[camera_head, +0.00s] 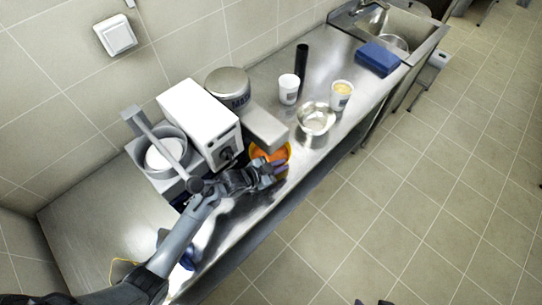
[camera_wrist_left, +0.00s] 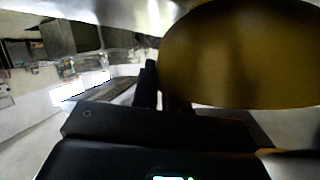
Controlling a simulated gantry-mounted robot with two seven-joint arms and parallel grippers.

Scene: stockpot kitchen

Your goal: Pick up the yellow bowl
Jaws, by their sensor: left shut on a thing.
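In the left wrist view the bowl (camera_wrist_left: 240,55) fills the upper right, very close to the fingers. My left gripper (camera_head: 272,172) reaches it from the near left and is shut on its near rim. The fingers (camera_wrist_left: 162,88) show dark at the bowl's edge in the wrist view. The part of the bowl behind the gripper is hidden. I cannot tell whether the bowl touches the counter. My right gripper is not in view.
A white machine (camera_head: 199,118) with a grey arm stands just behind and left of the bowl. A steel bowl (camera_head: 316,121), white cups (camera_head: 288,88) and (camera_head: 342,93), and a blue box (camera_head: 378,58) stand farther right. The counter's front edge is close to the bowl.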

